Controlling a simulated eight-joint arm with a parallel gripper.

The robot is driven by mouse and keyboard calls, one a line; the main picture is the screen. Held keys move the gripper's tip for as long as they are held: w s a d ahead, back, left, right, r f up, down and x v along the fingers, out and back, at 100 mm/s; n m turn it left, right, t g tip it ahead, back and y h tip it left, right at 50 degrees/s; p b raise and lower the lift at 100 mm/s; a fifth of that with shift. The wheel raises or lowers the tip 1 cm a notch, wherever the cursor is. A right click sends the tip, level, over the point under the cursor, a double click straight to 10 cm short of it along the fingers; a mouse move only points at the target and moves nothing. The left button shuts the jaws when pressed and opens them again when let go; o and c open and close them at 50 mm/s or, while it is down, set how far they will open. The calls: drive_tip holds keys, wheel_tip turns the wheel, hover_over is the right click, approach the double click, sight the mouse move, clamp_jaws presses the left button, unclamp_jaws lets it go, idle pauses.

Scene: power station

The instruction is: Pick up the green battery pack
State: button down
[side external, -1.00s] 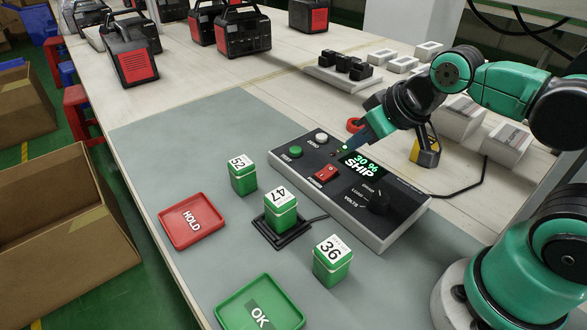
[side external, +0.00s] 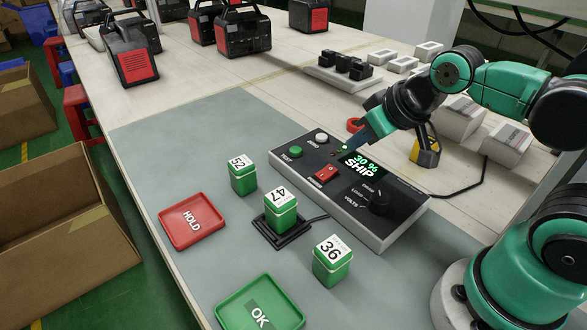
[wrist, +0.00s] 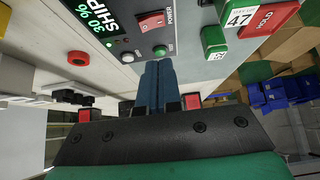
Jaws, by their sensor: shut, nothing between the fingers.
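Three green battery packs with white number labels stand on the grey mat. Pack 52 (side external: 243,180) is behind, pack 47 (side external: 281,213) stands upright on a black cradle (side external: 268,236), and pack 36 (side external: 332,267) is nearer the front. In the wrist view, packs 47 (wrist: 240,20) and 52 (wrist: 214,38) show at the upper right. My gripper (side external: 359,140) is above the tester's far edge, beside its display, to the right of and beyond the packs. Its blue fingers (wrist: 159,66) are closed together and empty in the wrist view.
The tester box (side external: 346,207) has a lit display (side external: 360,165) reading "30 % SHIP", a red switch, buttons and a black knob. A red HOLD tray (side external: 192,238) lies left, a green OK tray (side external: 235,313) in front. A yellow-black device (side external: 426,152) stands behind the tester.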

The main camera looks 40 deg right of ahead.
idle(0.4)
drive_tip(key=shift+c, duration=0.6)
unclamp_jaws()
drive_tip(key=shift+a, duration=0.1)
drive_tip(key=g, duration=0.7)
approach(280, 197)
drive_tip(key=f, duration=0.4)
drive_tip(key=d+f, duration=0.1)
drive_tip(key=shift+w+f, duration=0.1)
drive_tip(key=shift+f, duration=0.3)
drive_tip(key=shift+a+f, duration=0.45)
drive_tip(key=shift+f, duration=2.75)
